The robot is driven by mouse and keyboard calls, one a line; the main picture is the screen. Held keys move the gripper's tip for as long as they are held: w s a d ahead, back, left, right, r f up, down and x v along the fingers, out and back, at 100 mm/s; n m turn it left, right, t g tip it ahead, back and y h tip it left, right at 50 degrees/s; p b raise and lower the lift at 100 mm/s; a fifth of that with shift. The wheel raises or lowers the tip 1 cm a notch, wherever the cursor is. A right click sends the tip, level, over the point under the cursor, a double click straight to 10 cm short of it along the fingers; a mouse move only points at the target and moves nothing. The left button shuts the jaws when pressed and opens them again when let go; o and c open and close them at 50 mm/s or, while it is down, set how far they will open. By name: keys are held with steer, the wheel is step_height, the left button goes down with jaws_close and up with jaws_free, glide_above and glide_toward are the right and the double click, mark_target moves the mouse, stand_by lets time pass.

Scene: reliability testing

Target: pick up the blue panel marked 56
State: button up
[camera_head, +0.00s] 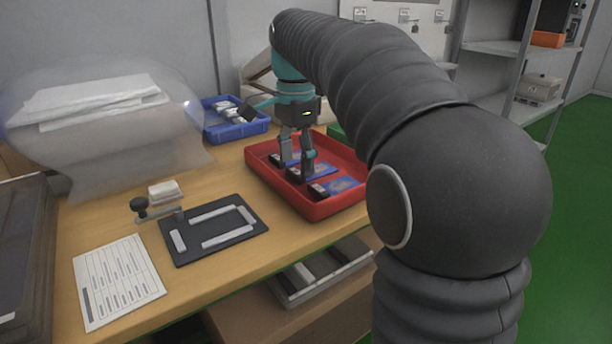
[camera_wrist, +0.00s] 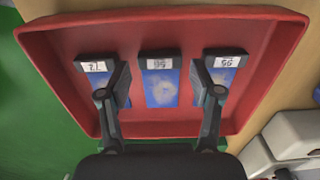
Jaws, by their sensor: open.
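Three blue panels with dark ends and white labels lie in a row in the red tray (camera_head: 262,174). In the wrist view the middle panel (camera_wrist: 161,92) lies between my finger lines; its small label seems to read 56. The left panel (camera_wrist: 123,96) and right panel (camera_wrist: 224,76) lie partly behind my fingers, and their labels are hard to read. My gripper (camera_head: 297,170) is open and points down over the tray, with one finger on each side of the middle panel. Its fingers also show in the wrist view (camera_wrist: 160,94). I cannot tell how far the fingertips are above the tray floor.
A blue bin (camera_head: 235,130) with parts stands behind the tray. A black fixture (camera_head: 215,229) with light bars, a printed sheet (camera_head: 117,280) and a stamp (camera_head: 140,207) lie left on the wooden table (camera_head: 215,285). Tray walls surround the panels closely.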

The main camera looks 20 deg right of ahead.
steer(key=shift+f, duration=0.95)
steer(key=c, duration=0.8)
